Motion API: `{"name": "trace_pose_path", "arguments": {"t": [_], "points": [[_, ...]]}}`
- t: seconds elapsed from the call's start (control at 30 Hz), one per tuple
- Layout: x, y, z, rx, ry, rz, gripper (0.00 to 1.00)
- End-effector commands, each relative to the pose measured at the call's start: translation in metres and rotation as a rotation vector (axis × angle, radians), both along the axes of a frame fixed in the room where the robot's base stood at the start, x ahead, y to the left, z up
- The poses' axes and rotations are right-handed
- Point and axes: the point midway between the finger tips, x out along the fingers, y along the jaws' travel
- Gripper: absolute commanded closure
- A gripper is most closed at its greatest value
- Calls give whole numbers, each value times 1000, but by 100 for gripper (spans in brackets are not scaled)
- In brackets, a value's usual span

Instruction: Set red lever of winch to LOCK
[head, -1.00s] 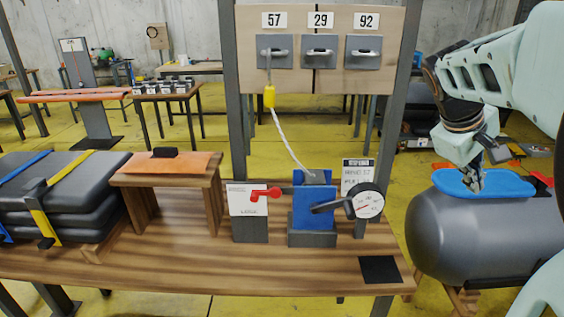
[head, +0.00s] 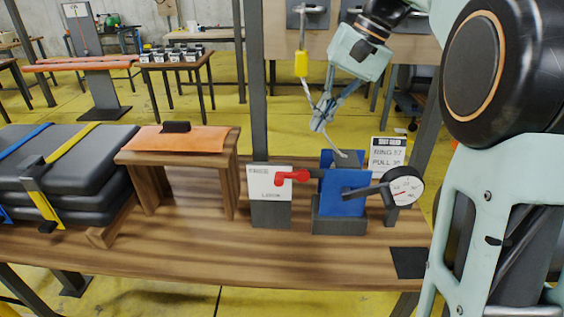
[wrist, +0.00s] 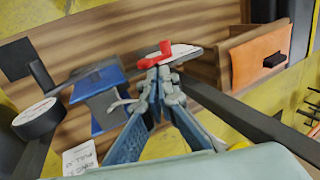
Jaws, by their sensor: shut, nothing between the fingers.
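The blue winch (head: 342,190) stands on the wooden bench. Its red lever (head: 291,177) lies roughly level across the white label plate (head: 268,184) to the left; the plate's small print is too blurred to read surely. My gripper (head: 319,126) is above and slightly left of the winch, pointing down, shut and empty, apart from the lever. In the wrist view, the red lever (wrist: 154,56) shows just beyond my fingertips (wrist: 160,82), and the blue winch (wrist: 98,95) lies to their left. The pale rope (head: 341,154) reaches the winch top, partly hidden behind my fingers.
A round dial (head: 403,187) and black crank arm (head: 368,192) are at the winch's right. A sign (head: 388,152) stands behind. A yellow rope fitting (head: 301,63) hangs close left of my gripper. Upright posts (head: 256,90) flank the winch.

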Motion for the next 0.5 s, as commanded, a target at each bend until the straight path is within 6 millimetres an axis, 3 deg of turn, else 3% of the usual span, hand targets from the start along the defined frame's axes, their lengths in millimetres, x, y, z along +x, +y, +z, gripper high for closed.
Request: {"name": "trace_pose_path", "arguments": {"t": [0.5], "points": [[0,9,-2,26,9,2,100]]}}
